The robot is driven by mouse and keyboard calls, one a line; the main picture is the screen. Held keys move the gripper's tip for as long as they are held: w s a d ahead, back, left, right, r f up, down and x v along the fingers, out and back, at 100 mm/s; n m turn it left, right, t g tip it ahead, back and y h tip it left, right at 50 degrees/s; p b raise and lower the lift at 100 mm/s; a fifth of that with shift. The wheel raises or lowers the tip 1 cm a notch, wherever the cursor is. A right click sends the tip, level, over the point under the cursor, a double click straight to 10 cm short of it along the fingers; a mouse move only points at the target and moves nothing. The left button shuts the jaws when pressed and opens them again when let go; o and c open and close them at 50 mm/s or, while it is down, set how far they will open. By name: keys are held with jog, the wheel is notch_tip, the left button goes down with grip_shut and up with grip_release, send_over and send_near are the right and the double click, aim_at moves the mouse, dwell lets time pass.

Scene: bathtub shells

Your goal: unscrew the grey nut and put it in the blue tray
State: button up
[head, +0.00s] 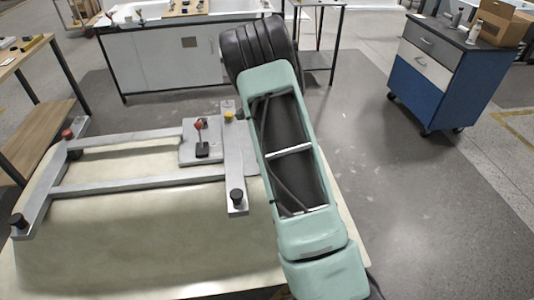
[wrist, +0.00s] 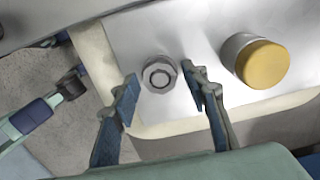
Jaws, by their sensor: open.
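The grey nut (wrist: 158,75) sits on a pale metal plate (wrist: 190,38) in the wrist view, seen from above with a round centre. My gripper (wrist: 159,80) is open, with one blue-padded finger on each side of the nut. Gaps show between the nut and both fingers. I cannot tell how high the fingertips are above the plate. In the head view my arm hides the gripper and the nut. I see no blue tray in either view.
A yellow-capped post (wrist: 264,64) stands right of the nut, near the right finger. In the head view, a metal frame (head: 130,180) with a red-knobbed clamp (head: 200,125) lies on the pale shell (head: 150,240). A blue cabinet (head: 430,92) stands at the back right.

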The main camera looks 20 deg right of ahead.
grip_shut()
jog(key=n+b, duration=0.1)
jog(key=n, duration=0.6)
jog(key=shift+b, duration=0.4)
jog(key=n, duration=0.6)
jog(key=shift+b, duration=0.4)
jog(key=shift+o, duration=0.9)
grip_release()
jog(key=shift+c, duration=0.8)
